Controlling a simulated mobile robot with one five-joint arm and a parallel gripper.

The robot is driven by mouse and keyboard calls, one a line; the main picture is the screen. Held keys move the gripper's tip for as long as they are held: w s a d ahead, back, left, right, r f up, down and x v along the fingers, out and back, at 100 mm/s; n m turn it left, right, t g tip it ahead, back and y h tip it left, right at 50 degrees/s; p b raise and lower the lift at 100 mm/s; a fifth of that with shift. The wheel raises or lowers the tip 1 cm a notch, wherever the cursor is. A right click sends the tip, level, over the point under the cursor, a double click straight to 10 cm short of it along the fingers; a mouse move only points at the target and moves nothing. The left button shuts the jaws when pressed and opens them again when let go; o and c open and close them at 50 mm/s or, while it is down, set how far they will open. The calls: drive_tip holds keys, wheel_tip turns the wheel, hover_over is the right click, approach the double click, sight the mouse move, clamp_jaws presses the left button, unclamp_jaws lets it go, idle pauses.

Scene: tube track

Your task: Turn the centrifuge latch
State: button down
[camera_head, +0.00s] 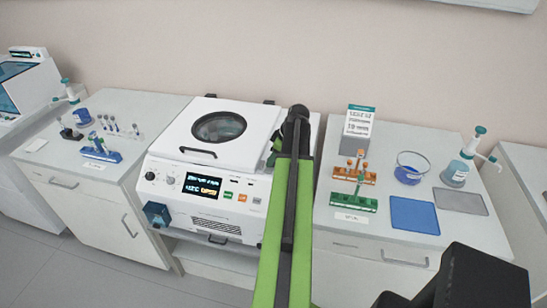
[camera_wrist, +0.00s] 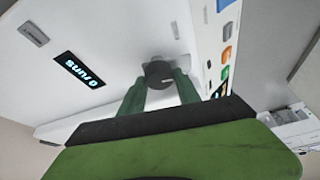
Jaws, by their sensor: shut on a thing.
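The white centrifuge (camera_head: 225,160) stands in the middle in the head view, its lid (camera_head: 195,110) with a round dark window closed down. The centrifuge latch (camera_wrist: 158,74) shows in the wrist view as a dark round knob on a short stem at the white side wall. My gripper (camera_wrist: 160,84) has its two green fingers on either side of the knob and is shut on it. In the head view my arm covers the centrifuge's right side, so the latch is hidden there; only a bit of green finger shows beside the arm.
The right bench holds an orange rack (camera_head: 356,174), a green rack (camera_head: 354,201), a box (camera_head: 357,128), a glass bowl (camera_head: 411,168), a wash bottle (camera_head: 458,170) and a blue mat (camera_head: 414,215). The left bench holds a blue tube rack (camera_head: 102,153). My arm spans the gap right of the centrifuge.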

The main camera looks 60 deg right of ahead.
drive_tip(key=m+h, duration=0.1)
drive_tip(key=m, duration=0.3)
drive_tip(key=shift+a+m+h, duration=0.2)
drive_tip(key=shift+m+h, duration=0.1)
drive_tip(key=shift+h, duration=0.1)
drive_tip(key=m+h, duration=0.1)
drive_tip(key=m, duration=0.2)
drive_tip(key=shift+a+m+g, duration=0.1)
drive_tip(key=shift+m+g, duration=0.2)
drive_tip(key=shift+g, duration=0.1)
drive_tip(key=m+g+h, duration=0.1)
drive_tip(key=m, duration=0.3)
drive_tip(key=shift+w, duration=0.1)
drive_tip(key=shift+w+a+f+m+g+h, duration=0.1)
drive_tip(key=shift+m+g+h, duration=0.2)
drive_tip(key=shift+m, duration=0.65)
drive_tip(key=shift+m+g+h, duration=0.2)
drive_tip(key=shift+m+g, duration=0.2)
drive_tip(key=shift+m, duration=0.85)
drive_tip(key=c, duration=0.9)
unclamp_jaws()
drive_tip(key=shift+o, duration=0.2)
